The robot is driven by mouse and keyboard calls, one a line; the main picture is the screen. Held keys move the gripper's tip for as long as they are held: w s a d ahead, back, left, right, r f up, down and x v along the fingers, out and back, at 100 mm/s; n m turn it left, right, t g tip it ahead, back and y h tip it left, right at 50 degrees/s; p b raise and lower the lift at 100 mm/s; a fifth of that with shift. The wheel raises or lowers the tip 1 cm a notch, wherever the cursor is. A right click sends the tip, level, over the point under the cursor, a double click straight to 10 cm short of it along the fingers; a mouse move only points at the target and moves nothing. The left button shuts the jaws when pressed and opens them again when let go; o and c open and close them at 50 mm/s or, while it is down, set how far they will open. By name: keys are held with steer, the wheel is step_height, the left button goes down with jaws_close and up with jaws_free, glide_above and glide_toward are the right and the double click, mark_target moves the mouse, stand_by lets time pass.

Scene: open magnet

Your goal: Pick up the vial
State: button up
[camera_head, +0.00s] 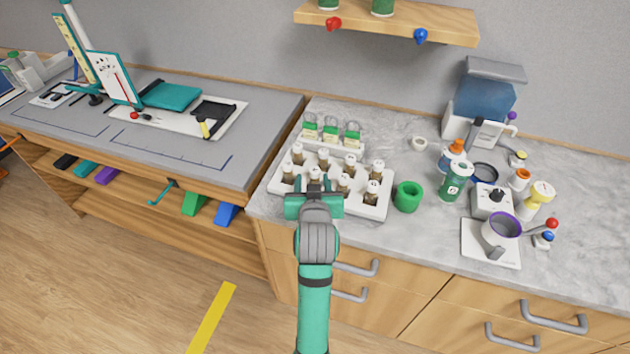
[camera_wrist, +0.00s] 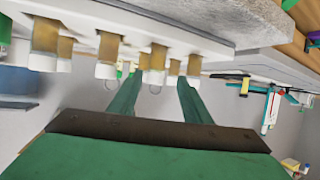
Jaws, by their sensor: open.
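Several vials with brown bodies and white caps stand in a white rack (camera_head: 376,207) on the marble counter; one vial (camera_head: 373,190) is at its right end. My gripper (camera_head: 314,188) is at the rack's front edge and hides part of its front row. In the wrist view the scene is upside down. My two green fingers (camera_wrist: 157,95) are spread apart with nothing gripped. A white-capped vial (camera_wrist: 155,65) shows beyond the gap between the fingertips. I cannot tell how far it is from them.
Bottles, including a green one (camera_head: 454,183), and a purple-rimmed pot (camera_head: 500,229) crowd the right. A wooden shelf (camera_head: 420,22) hangs above. Drawer handles (camera_head: 358,268) project below the counter.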

mark_target(315, 176)
steer(key=x, duration=0.4)
steer(key=shift+w+d, duration=0.15)
steer(key=shift+d, duration=0.25)
jaws_close()
steer(key=shift+r, duration=0.15)
